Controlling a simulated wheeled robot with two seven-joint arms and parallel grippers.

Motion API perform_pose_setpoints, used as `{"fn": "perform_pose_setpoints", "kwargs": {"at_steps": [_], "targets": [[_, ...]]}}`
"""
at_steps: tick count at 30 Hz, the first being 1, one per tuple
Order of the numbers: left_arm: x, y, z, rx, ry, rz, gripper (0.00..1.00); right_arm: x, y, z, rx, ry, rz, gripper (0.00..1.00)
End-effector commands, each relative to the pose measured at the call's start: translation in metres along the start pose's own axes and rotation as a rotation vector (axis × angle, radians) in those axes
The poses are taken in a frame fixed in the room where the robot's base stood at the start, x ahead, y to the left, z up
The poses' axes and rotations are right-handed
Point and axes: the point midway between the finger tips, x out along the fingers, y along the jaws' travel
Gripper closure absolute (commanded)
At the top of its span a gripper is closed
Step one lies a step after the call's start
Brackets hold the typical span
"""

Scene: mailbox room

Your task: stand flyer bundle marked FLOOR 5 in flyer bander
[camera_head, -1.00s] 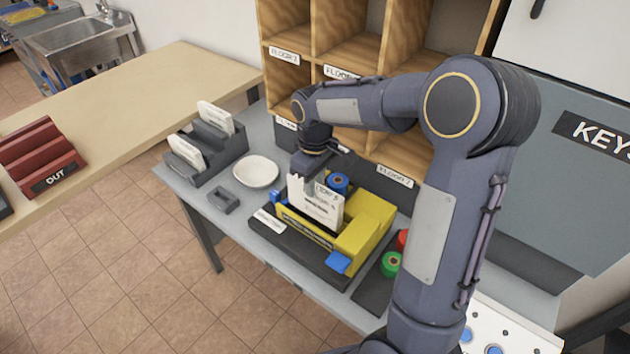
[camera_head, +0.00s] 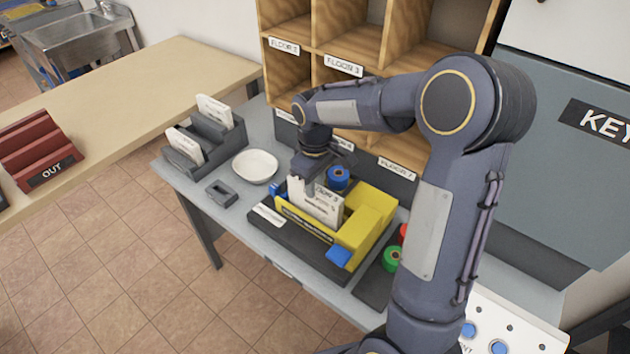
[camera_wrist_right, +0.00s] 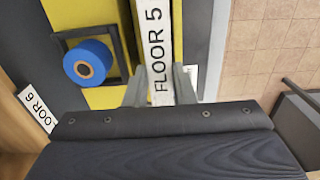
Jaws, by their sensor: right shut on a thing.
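The flyer bundle marked FLOOR 5 (camera_head: 318,205) is a white upright stack in the head view. In the right wrist view its label FLOOR 5 (camera_wrist_right: 157,50) reads along its top edge. My right gripper (camera_head: 306,184) is shut on it, with a finger on each side of the bundle in the wrist view (camera_wrist_right: 160,88). The bundle stands upright in the slot of the yellow and black flyer bander (camera_head: 366,236); whether its base touches the bottom is hidden. My left gripper is not in view.
A dark rack (camera_head: 208,148) with two white bundles stands at the table's left. Next to it are a white bowl (camera_head: 255,166) and a small grey holder (camera_head: 221,194). A blue roll (camera_head: 338,178) sits behind the bundle. Wooden pigeonholes (camera_head: 345,72) rise behind.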

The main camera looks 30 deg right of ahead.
Motion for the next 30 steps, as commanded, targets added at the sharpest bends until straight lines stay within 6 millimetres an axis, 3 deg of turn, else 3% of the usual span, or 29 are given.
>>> {"fn": "perform_pose_setpoints", "kwargs": {"at_steps": [11, 24, 30], "targets": [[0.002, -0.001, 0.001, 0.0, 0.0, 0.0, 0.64, 0.003, 0.0, 0.0, 0.0, 0.001, 0.0, 1.0], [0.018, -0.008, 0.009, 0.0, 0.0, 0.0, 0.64, 0.029, 0.0, 0.0, 0.0, 0.0, 0.0, 1.0], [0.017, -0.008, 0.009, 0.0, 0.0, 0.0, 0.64, 0.029, 0.0, 0.0, 0.001, 0.001, 0.001, 1.0]]}}
